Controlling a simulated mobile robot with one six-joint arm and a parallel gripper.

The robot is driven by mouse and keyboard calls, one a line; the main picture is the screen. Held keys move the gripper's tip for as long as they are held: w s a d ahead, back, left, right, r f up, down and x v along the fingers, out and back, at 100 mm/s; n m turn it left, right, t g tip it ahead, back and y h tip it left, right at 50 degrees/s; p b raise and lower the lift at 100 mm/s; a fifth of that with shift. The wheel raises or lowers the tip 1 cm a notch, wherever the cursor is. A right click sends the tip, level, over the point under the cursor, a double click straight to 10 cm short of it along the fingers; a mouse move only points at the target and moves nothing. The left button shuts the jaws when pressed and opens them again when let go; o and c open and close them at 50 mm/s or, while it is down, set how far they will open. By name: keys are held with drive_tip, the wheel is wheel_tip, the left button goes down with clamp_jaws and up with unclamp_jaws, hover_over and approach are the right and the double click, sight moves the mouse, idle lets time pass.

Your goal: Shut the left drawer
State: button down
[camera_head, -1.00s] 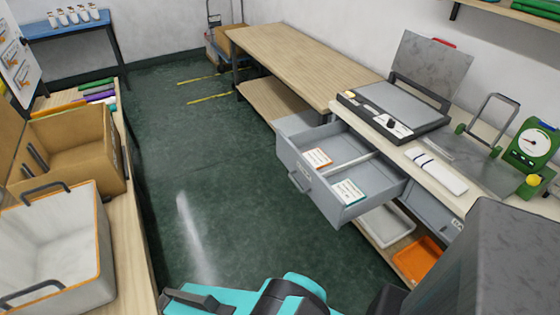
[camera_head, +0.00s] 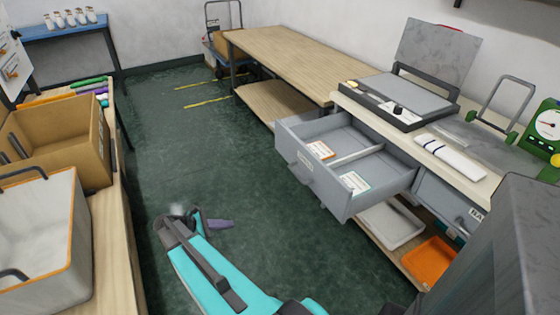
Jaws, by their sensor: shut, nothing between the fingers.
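The left drawer (camera_head: 318,184) is a grey metal drawer under the right-hand bench. It is pulled far out over the floor, with a dark handle on its front and two labelled cards, one orange-edged and one teal-edged, inside. My gripper (camera_head: 228,224) shows small at the end of my teal arm, left of and below the drawer front in the picture. It is shut and empty, with its fingers pointing right. A clear gap of floor shows between it and the drawer.
A second grey drawer (camera_head: 447,203) to the right is shut. Below are a white tray (camera_head: 392,226) and an orange tray (camera_head: 430,262) on a low shelf. A left bench holds a cardboard box (camera_head: 62,148) and a white bin (camera_head: 45,235). The green floor between the benches is clear.

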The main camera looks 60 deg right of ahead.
sight(287, 149)
drive_tip(key=d+r+n+g+h+b, duration=0.1)
drive_tip(key=d+r+g+h+b, duration=0.1)
drive_tip(key=d+r, duration=0.6)
drive_tip(key=w+d+r+n+g+h+b, duration=0.1)
drive_tip(key=d+r+g+h+b, duration=0.1)
drive_tip(key=d+r+b, duration=0.3)
drive_tip(key=d+r+h, duration=0.1)
drive_tip(key=d+r, duration=0.2)
drive_tip(key=d, duration=0.4)
drive_tip(key=shift+d+r+n, duration=0.25)
drive_tip(key=shift+d+n, duration=0.05)
drive_tip(key=shift+d, duration=0.1)
drive_tip(key=shift+d, duration=0.15)
drive_tip(key=x, duration=1.3)
drive_tip(key=shift+s+d+r+b, duration=0.1)
drive_tip(key=shift+d+r+b, duration=0.05)
drive_tip(key=shift+b, duration=0.2)
drive_tip(key=shift+d, duration=0.1)
